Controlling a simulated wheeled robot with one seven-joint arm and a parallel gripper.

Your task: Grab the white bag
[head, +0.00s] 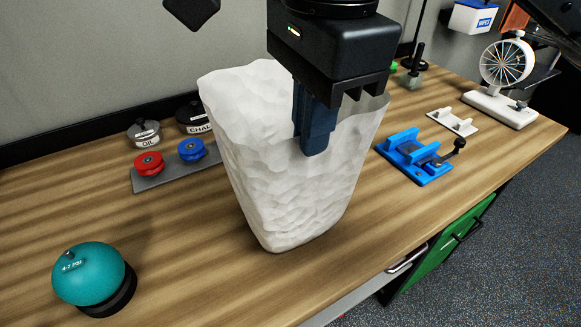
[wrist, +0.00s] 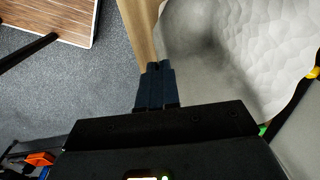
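The white bag (head: 290,195), a crumpled-looking tall open bag, stands upright on the wooden workbench in the head view. It fills the upper right of the wrist view (wrist: 265,45). My gripper (head: 313,145) points down at the bag's near rim, with its fingers close together. In the head view one finger lies in front of the near wall, and the lower part of the other looks hidden behind the rim. The fingers also show at the bag's edge in the wrist view (wrist: 155,68). The thin wall appears pinched between them.
On the workbench (head: 190,270) a teal ball (head: 88,273) rests on a black stand at front left. Red (head: 149,163) and blue (head: 191,151) knobs and lidded pots stand left of the bag. A blue fixture (head: 415,158) and a white wheel device (head: 503,75) stand to the right.

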